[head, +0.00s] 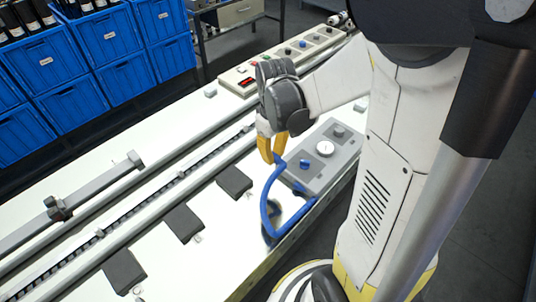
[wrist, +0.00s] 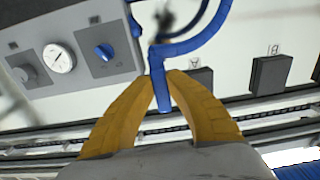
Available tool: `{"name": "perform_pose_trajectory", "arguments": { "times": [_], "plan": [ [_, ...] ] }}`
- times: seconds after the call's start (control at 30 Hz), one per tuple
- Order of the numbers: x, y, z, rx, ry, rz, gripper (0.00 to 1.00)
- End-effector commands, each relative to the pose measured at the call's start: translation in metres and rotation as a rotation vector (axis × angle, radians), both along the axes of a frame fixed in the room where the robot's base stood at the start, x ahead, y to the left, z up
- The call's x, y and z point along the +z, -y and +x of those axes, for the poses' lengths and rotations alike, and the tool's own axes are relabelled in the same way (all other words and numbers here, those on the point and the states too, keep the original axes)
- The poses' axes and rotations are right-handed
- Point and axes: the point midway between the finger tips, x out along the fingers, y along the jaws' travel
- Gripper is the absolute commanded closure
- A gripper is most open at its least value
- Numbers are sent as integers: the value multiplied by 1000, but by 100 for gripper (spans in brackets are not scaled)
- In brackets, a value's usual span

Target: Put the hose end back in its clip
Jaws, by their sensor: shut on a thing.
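My gripper (head: 271,148) has two yellow fingers and is shut on the end of a blue hose (head: 268,205). In the wrist view the fingertips (wrist: 161,82) pinch the hose end (wrist: 164,97), which hangs down between them. The hose loops back to the grey panel box (wrist: 70,48), which carries a white gauge and a blue knob. The same grey box (head: 345,160) lies right of my gripper in the head view. A small dark blurred part (wrist: 165,18) shows inside the hose loop. I cannot tell whether it is the clip.
Dark blocks (head: 184,222) sit in a row along the white machine top (head: 150,190), with small lettered marks beside them. Long rails run to their left. A control strip with buttons (head: 285,58) is behind my gripper. Blue crates (head: 105,38) are stacked at the back left.

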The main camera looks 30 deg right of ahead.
Motion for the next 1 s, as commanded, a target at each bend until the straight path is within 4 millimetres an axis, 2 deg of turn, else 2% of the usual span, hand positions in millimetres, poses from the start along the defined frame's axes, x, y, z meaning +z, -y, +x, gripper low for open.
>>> {"name": "perform_pose_trajectory", "arguments": {
  "times": [0.27, 0.9, 1.0],
  "plan": [
    [-5, 0, 0, 0, 0, 0, 100],
    [-75, 0, 0, 0, 0, 0, 100],
    [-80, 0, 0, 0, 0, 0, 100]
  ]
}}
